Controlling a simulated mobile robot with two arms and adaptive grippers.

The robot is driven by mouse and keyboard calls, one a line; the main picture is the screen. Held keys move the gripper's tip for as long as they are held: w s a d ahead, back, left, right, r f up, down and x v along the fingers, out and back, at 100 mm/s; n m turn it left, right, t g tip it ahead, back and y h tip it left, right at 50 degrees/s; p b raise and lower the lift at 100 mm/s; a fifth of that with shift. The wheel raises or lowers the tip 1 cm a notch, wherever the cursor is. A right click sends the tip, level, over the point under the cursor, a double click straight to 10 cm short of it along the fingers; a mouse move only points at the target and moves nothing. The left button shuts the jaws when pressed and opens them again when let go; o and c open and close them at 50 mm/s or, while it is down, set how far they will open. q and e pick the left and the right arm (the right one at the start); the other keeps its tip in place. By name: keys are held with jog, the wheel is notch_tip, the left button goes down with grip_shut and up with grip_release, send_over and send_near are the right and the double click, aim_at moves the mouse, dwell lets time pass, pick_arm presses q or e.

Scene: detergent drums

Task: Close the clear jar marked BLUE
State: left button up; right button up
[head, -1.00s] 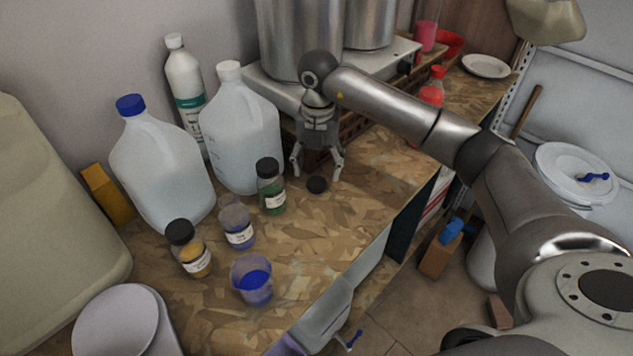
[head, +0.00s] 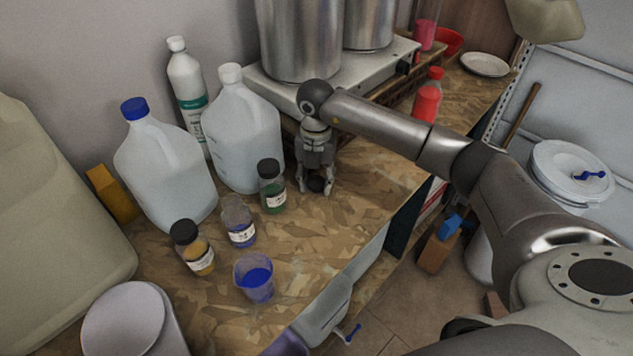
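The clear jar (head: 239,222) with blue contents and a white label stands upright and uncapped on the wooden worktop; the label is too small to read. A loose black lid (head: 316,184) is on the worktop to its right, partly hidden by my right gripper. My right gripper (head: 316,190) points down with its fingers on both sides of the lid, close against it, and appears shut on it. The lid seems to be still at worktop level. My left gripper is not in view.
Black-capped jars with green (head: 271,188) and yellow (head: 193,250) contents flank the clear jar. A beaker of blue liquid (head: 255,280) stands in front. Large jugs (head: 240,130) stand behind. The worktop right of the beaker is clear up to its front edge.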

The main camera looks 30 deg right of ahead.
jog(key=shift+r, duration=0.15)
jog(key=shift+r+b, duration=0.6)
jog(key=shift+b, duration=0.05)
jog(key=s+r+b, duration=0.4)
jog(key=s+r, duration=0.7)
jog(key=s, duration=0.3)
jog(key=shift+a+r, duration=0.2)
jog(key=shift+r, duration=0.05)
